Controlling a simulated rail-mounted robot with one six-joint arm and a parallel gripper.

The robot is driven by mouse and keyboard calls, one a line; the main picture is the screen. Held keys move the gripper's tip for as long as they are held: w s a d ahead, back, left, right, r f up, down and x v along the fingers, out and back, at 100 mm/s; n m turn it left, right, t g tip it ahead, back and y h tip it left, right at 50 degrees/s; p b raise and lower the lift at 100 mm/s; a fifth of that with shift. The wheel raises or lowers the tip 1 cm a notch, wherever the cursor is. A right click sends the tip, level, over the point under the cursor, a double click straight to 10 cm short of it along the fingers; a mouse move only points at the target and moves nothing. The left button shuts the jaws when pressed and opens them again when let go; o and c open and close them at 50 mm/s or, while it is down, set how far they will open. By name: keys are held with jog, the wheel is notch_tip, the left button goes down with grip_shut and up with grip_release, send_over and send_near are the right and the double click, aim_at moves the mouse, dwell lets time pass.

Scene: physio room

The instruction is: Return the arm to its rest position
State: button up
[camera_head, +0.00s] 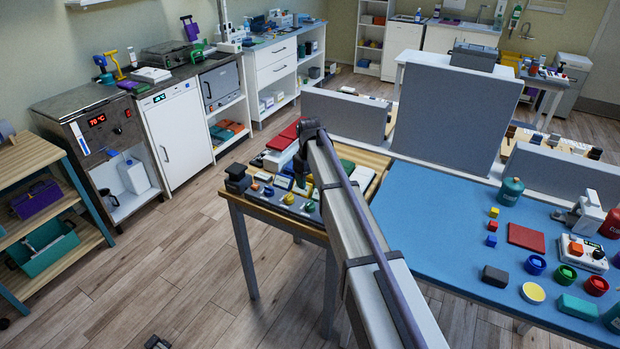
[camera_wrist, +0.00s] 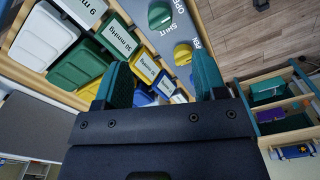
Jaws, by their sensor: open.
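My gripper (camera_wrist: 163,78) shows in the wrist view with two teal fingers spread apart and nothing seen between them. Past the fingers are labelled blocks, among them a green block marked 20 mmHg (camera_wrist: 118,40), a white one (camera_wrist: 44,37) and a yellow one (camera_wrist: 146,66). In the head view my arm reaches up from the bottom edge beside the small wooden table (camera_head: 236,196).
The small table holds a row of labelled blocks and knobs (camera_head: 290,198). A blue table (camera_head: 425,215) at right carries bins, a red pad (camera_head: 526,237) and a button box (camera_head: 583,254). Grey panels (camera_head: 455,120) stand behind.

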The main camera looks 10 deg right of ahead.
jog(key=s+m, duration=0.5)
jog(key=s, duration=2.8)
jog(key=shift+s+m, duration=0.25)
jog(key=shift+m, duration=0.05)
jog(key=shift+f, duration=0.1)
